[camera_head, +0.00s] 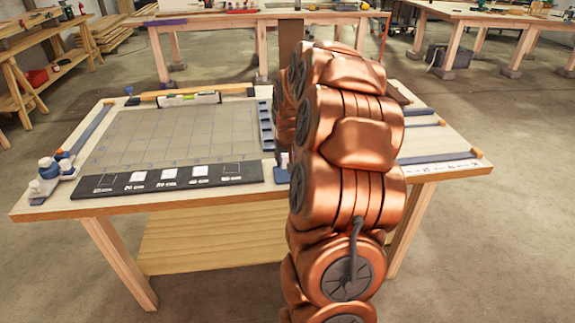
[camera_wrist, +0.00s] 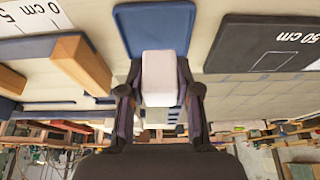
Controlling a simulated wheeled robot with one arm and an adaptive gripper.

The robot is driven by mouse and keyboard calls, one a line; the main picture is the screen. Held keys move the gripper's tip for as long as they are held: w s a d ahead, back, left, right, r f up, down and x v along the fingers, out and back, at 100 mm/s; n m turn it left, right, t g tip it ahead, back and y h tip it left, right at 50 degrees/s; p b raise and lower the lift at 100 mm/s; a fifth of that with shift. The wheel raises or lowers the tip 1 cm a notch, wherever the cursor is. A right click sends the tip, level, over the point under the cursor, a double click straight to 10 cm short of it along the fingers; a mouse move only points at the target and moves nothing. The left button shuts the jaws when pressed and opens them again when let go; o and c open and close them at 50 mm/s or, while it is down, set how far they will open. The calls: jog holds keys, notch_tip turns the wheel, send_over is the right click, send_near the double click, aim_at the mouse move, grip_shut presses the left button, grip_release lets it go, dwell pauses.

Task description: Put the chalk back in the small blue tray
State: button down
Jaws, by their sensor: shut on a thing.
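The chalk (camera_wrist: 158,75) is a short, pale, blocky stick. In the wrist view it stands between the two dark fingers of my gripper (camera_wrist: 160,100), which are shut on it. The small blue tray (camera_wrist: 135,20) is flat with a raised rim and lies right behind the chalk in that view. I cannot tell whether the chalk touches the tray floor or hangs just above it. In the head view the white chalk (camera_head: 284,159) shows just over the small blue tray (camera_head: 281,175) at the table's front. My copper arm hides most of my gripper there.
A black strip (camera_head: 110,187) with white marks borders the gridded board (camera_head: 165,135) left of the tray. A blue-grey ruler strip (camera_head: 430,159) with a wooden end block (camera_head: 478,153) lies to the right. A spirit level (camera_head: 188,99) lies behind.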

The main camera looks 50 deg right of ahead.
jog(key=shift+d+f, duration=0.15)
jog(key=shift+d, duration=0.15)
jog(key=shift+f+p, duration=0.55)
jog(key=shift+f, duration=1.1)
jog(key=shift+f, duration=0.15)
jog(key=c, duration=0.8)
grip_release()
